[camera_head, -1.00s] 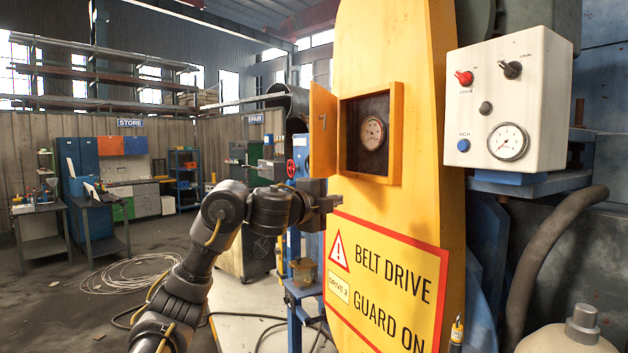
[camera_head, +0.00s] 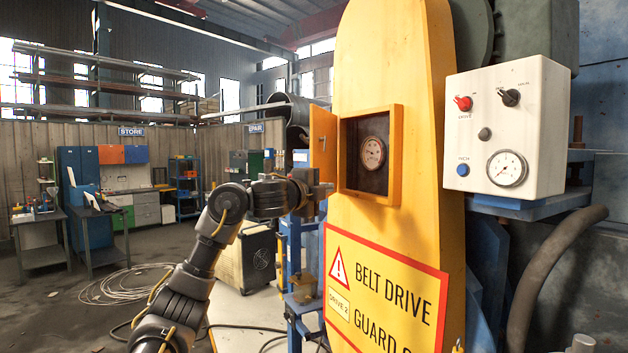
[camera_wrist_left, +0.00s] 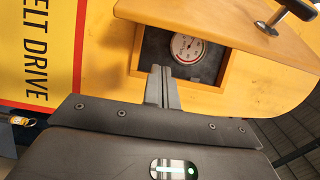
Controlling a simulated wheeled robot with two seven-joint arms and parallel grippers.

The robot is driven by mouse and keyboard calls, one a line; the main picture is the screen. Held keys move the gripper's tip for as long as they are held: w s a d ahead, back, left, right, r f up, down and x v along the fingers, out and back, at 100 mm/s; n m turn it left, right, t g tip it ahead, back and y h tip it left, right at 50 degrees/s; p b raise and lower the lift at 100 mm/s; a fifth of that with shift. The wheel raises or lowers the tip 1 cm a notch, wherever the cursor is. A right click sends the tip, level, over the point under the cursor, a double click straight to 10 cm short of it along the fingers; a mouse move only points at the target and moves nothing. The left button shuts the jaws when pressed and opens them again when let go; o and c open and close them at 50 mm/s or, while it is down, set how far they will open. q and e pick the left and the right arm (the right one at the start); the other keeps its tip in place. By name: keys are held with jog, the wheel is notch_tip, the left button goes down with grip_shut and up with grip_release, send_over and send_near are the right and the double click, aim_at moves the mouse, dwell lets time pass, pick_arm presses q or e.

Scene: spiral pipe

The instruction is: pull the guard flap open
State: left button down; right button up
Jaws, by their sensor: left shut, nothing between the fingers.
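The guard flap (camera_head: 322,142) is a yellow-orange door on the left side of a square opening in the yellow belt guard (camera_head: 390,60). It stands swung out, and a round gauge (camera_head: 373,153) shows inside. In the left wrist view the flap (camera_wrist_left: 215,20) angles away from the opening, with a dark handle (camera_wrist_left: 296,12) on its outer face. My left gripper (camera_head: 328,190) is at the flap's lower end, by the opening's lower left corner. In the left wrist view its fingers (camera_wrist_left: 163,86) are shut and empty, pointing at the opening's edge. Contact cannot be told. My right gripper is out of view.
A white control box (camera_head: 510,125) with knobs and a dial stands right of the guard. A red-framed warning sign (camera_head: 385,285) is below the opening. Blue stands and cables lie behind my left arm. Open floor shows at the left.

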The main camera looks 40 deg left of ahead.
pick_arm(q)
jog(key=shift+a+p, duration=1.05)
jog(key=shift+a, duration=0.75)
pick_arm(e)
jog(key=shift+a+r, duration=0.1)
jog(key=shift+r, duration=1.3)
